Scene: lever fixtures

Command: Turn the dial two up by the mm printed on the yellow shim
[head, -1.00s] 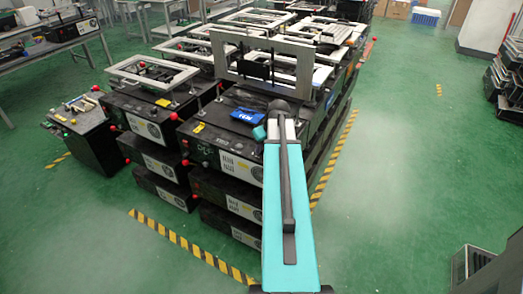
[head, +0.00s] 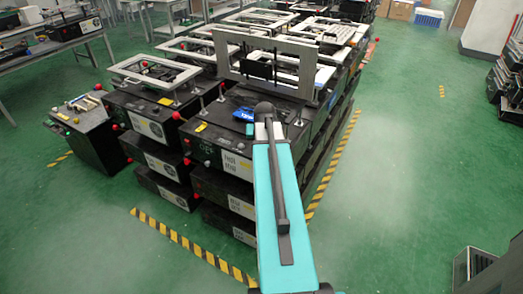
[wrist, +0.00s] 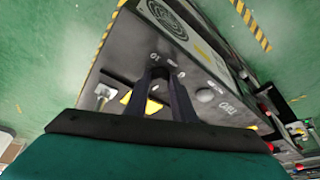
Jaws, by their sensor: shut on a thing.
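My gripper (wrist: 161,73) is shut on a small dark knob-like part at the front edge of the black box's top, in the wrist view. The fingers hide most of that part, so I cannot read any dial setting. A yellow piece (wrist: 151,106), likely the shim, lies on the box top behind and partly between the fingers. It also shows in the head view (head: 201,127). Any number on it is too small to read. Pale marks lie beside the fingertips. In the head view my teal arm reaches the box's right side and hides the gripper.
The black box (head: 212,143) tops a stack with a fan label (wrist: 170,18) on its front. A silver post (wrist: 103,96) and a round grey button (wrist: 205,95) flank the fingers. An upright grey frame (head: 290,48) stands behind. Open green floor (head: 420,180) lies to the right.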

